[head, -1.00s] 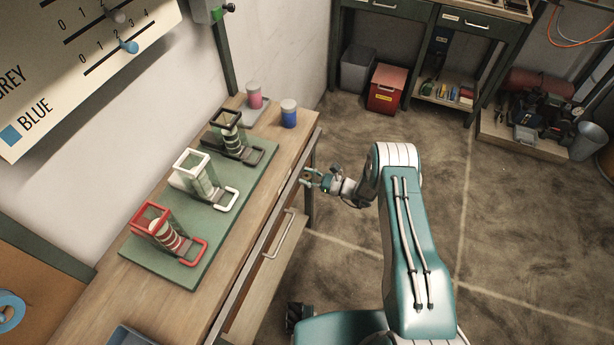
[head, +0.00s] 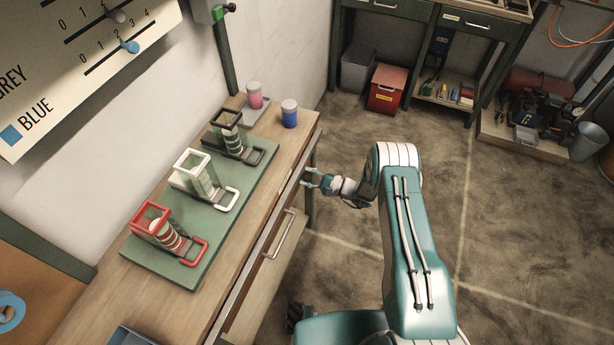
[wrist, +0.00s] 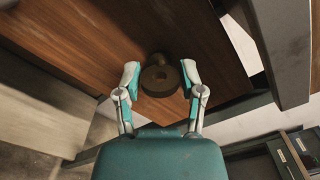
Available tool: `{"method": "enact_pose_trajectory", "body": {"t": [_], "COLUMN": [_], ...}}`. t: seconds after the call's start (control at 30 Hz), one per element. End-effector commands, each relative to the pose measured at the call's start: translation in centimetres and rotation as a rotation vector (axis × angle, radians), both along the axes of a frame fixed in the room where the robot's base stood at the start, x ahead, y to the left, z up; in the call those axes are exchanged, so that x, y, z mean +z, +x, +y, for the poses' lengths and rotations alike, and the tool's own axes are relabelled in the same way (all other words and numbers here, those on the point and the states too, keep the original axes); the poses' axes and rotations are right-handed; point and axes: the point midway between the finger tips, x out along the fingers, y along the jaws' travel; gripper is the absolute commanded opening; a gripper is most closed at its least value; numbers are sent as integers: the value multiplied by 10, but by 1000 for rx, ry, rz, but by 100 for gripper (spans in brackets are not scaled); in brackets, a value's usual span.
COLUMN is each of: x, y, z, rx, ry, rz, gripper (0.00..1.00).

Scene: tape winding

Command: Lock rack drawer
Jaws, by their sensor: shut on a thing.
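My gripper (wrist: 160,76) is shut on a round, dark brown knob (wrist: 160,80) with a hole in its face. The knob sits on the wooden front of the bench, one finger on each side of it. In the head view my gripper (head: 312,178) is at the bench's front edge, near its far end; the knob cannot be made out there. A drawer front with a metal handle (head: 280,235) is nearer along the same side. I cannot tell whether the drawer is fully closed.
On the bench (head: 262,240) a green board (head: 225,222) holds red (head: 165,232), white (head: 203,182) and black (head: 235,138) racks. A blue-banded jar (head: 289,114) and a pink jar (head: 254,95) stand at the far end.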

Motion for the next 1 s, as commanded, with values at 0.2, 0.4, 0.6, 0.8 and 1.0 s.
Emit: {"method": "enact_pose_trajectory", "body": {"t": [0.2,0.4,0.6,0.8,1.0], "x": [-1,-2,-3,-4,-5], "y": [-2,-2,-3,-3,-4], "z": [1,1,1,1,1], "rx": [2,4,5,7,7], "ry": [-69,-129,-179,-212,-228], "rz": [-190,-355,-488,-576,-619], "gripper": [3,3,3,3,3]}}
